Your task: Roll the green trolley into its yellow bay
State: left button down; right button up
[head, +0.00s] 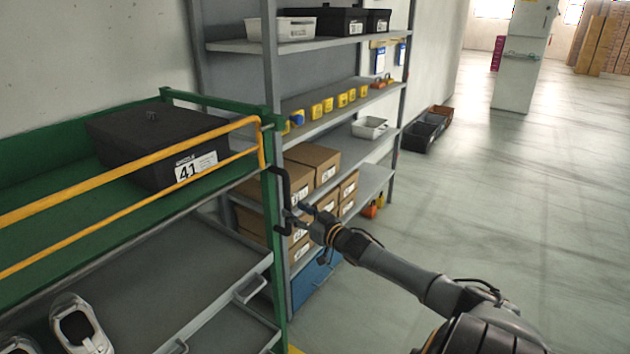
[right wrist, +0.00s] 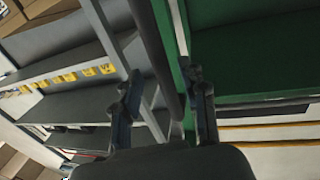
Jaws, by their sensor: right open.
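The green trolley (head: 273,130) fills the left of the head view, with yellow rails (head: 130,171) along its upper deck. A black upright handle (head: 283,188) is fixed at its right-hand end post. My right gripper (head: 297,213) is at the handle's lower part, its jaws open. In the right wrist view the dark handle bar (right wrist: 157,45) runs between the two spread fingers (right wrist: 165,84), with the green trolley side (right wrist: 245,55) to the right. A scrap of yellow floor marking (head: 294,349) shows at the bottom edge; the bay itself cannot be made out. My left gripper is out of view.
A black box labelled 41 (head: 150,140) sits on the upper deck. A grey shelf rack (head: 235,46) with cartons stands close behind the trolley's end. Crates (head: 422,133) line the wall. The floor at right (head: 530,200) is clear.

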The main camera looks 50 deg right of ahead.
jog(key=s+a, duration=0.1)
jog(key=s, duration=0.7)
dwell(0.5)
